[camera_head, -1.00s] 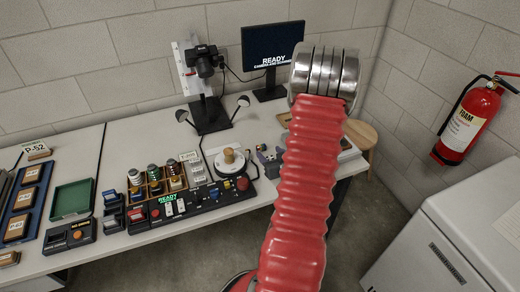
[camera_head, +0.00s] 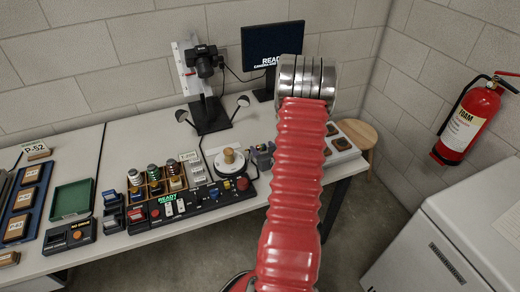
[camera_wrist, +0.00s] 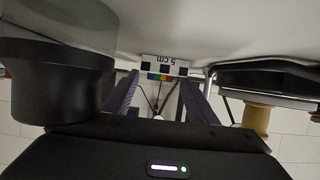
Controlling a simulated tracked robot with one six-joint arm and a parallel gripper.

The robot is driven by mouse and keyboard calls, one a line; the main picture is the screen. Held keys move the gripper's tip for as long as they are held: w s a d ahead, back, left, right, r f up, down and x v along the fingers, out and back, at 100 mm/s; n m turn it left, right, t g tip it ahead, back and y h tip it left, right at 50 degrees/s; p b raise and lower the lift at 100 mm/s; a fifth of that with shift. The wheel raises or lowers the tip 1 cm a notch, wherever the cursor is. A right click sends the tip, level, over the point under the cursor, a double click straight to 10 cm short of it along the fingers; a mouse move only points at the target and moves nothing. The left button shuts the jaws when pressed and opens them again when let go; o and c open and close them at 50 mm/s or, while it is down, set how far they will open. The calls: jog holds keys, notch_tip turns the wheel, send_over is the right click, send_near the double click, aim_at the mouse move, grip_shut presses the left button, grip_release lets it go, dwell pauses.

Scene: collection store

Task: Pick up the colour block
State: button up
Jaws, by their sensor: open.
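The colour block (camera_wrist: 165,67) shows in the wrist view as a small white piece marked "5 cm", with black squares and a strip of colours. It appears upside down, just beyond and between the fingertips of my gripper (camera_wrist: 160,80). The two purple fingers are apart, one toward each end of the block, and I see no grip on it. In the head view the purple fingers (camera_head: 263,153) show low at the table, right of the round turntable (camera_head: 230,160). I cannot make out the block there.
A control panel (camera_head: 180,208) with buttons and small bottles lies left of the turntable. A camera stand (camera_head: 208,115) and a monitor (camera_head: 272,45) stand behind.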

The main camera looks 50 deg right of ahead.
jog(key=shift+w+d+f, duration=0.2)
jog(key=shift+w+f, duration=0.05)
jog(key=shift+w, duration=0.15)
jog(key=c, duration=1.1)
jog(key=shift+r, duration=0.1)
notch_tip(320, 180, up, 10)
jog(key=shift+f, duration=0.1)
dwell(0.6)
jog(key=shift+s, duration=0.1)
dwell(0.7)
